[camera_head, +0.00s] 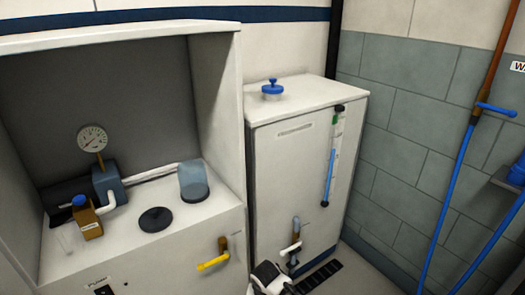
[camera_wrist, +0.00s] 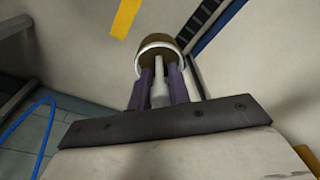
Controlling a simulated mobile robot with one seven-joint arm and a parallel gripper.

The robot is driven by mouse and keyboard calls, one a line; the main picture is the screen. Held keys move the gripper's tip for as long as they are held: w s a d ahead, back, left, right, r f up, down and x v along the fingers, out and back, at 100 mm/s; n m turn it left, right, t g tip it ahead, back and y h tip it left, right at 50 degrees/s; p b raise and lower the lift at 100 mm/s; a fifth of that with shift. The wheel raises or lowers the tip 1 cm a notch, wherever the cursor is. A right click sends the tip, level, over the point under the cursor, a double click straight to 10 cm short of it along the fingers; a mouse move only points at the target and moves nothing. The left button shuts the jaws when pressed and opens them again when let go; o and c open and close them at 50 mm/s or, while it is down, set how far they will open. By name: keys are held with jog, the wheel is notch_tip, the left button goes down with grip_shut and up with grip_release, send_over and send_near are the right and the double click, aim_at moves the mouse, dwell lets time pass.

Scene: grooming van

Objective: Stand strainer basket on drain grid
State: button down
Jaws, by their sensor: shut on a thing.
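My gripper (camera_wrist: 160,82) shows in the wrist view with its two purple fingers closed on a pale stem. The stem joins a round thing with a white rim and a brown face, which looks like the strainer basket (camera_wrist: 157,46). It is held just beyond the fingertips, and its far side is hidden. The drain grid (camera_head: 319,277) appears to be the black slatted strip low in front of the white tank cabinet in the head view. Black slats (camera_wrist: 196,28) also show in the wrist view, beyond and right of the held thing. I cannot tell the gap between them.
The white tank cabinet (camera_head: 275,170) bears a blue-knobbed lid (camera_head: 272,88) and a valve with a white lever (camera_head: 291,248). A yellow lever (camera_head: 213,262) sticks out from the left counter. A blue hose (camera_head: 448,205) hangs at the right wall.

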jog(key=f, duration=0.2)
jog(key=s+a+f+n, duration=0.1)
jog(key=s+f+n, duration=0.1)
jog(key=f, duration=0.1)
jog(key=shift+s+a+f, duration=0.15)
jog(key=shift+a+f, duration=0.05)
jog(key=shift+f, duration=0.1)
jog(key=shift+d+r, duration=0.1)
jog(key=shift+d, duration=0.05)
jog(key=shift+s, duration=0.1)
dwell(0.4)
